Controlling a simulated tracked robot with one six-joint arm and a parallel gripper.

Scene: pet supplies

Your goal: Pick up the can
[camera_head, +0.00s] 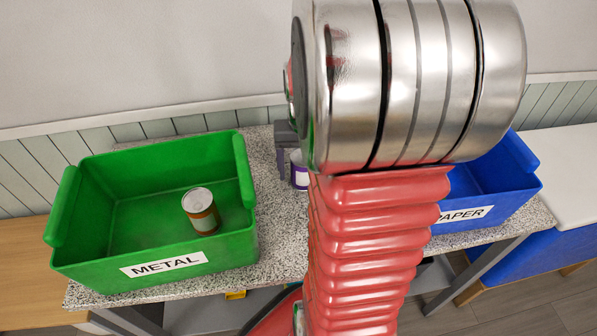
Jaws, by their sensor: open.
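A can with a purple and white label (300,176) stands on the speckled table between the two bins, mostly hidden behind my arm. A grey part of my gripper (287,143) shows just above and left of this can. My gripper is open; its other parts are hidden by my arm, and I cannot tell whether it touches the can. Another can, with a brown and white label and a pale metal top (201,211), stands upright inside the green METAL bin (80,238).
The blue PAPER bin (520,185) is at the right, partly behind my arm. The speckled tabletop (275,255) has a bare strip beside the green bin. A pale wall (150,60) rises behind. A wooden surface (25,260) lies at the left.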

